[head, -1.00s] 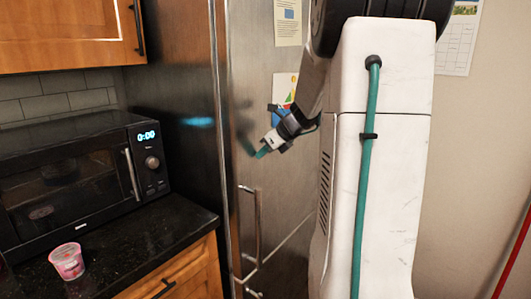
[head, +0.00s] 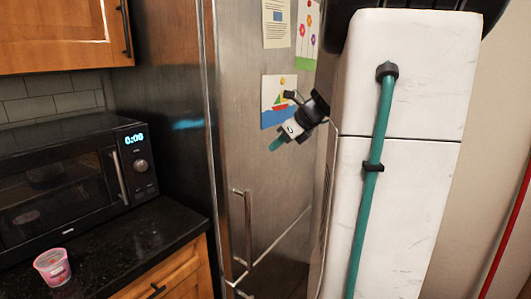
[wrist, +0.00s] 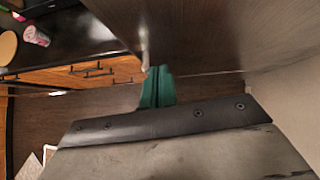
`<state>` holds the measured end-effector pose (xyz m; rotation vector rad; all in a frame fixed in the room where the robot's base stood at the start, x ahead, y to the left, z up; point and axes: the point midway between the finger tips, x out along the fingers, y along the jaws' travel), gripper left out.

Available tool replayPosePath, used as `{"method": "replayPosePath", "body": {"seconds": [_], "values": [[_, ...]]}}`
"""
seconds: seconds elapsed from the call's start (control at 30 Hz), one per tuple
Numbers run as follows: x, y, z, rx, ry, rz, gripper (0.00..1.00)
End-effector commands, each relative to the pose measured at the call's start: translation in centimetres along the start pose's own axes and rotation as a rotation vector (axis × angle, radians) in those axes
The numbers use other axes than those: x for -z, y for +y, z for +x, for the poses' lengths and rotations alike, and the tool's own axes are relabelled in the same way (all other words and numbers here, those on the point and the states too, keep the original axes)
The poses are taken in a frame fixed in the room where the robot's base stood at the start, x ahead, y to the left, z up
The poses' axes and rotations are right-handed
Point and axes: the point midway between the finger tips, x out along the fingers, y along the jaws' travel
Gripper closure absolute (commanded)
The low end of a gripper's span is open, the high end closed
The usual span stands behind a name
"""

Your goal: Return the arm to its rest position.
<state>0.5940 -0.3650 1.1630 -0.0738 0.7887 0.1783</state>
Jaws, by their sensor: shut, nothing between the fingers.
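My gripper (head: 277,144) is in front of the steel fridge (head: 255,110), beside my white column in the head view. Its teal fingers are together with nothing between them. In the wrist view the closed fingers (wrist: 157,86) point out over the floor, beside the fridge face. Part of my arm is hidden behind my column in the head view.
A black microwave (head: 60,180) and a pink cup (head: 52,266) stand on the dark counter (head: 165,232) at left. The fridge handle (head: 248,230) sticks out below my gripper. Open floor (wrist: 70,115) shows in the wrist view.

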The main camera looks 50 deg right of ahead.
Motion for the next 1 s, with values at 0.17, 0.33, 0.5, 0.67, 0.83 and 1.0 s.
{"method": "replayPosePath", "body": {"seconds": [0.17, 0.33, 0.5, 0.67, 0.83, 1.0], "values": [[0.0, 0.2, -2.1, 0.001, 0.0, -0.001, 1.0], [0.0, 0.2, -2.6, -0.001, 0.001, 0.0, 1.0], [0.1, 0.2, -2.6, -0.001, 0.001, -0.004, 1.0], [0.3, 0.4, -2.6, -0.009, 0.012, -0.122, 1.0], [3.5, 2.5, -1.9, -0.085, 0.101, -0.422, 1.0], [5.2, 8.3, -1.0, -0.24, 0.186, -0.849, 1.0]]}}
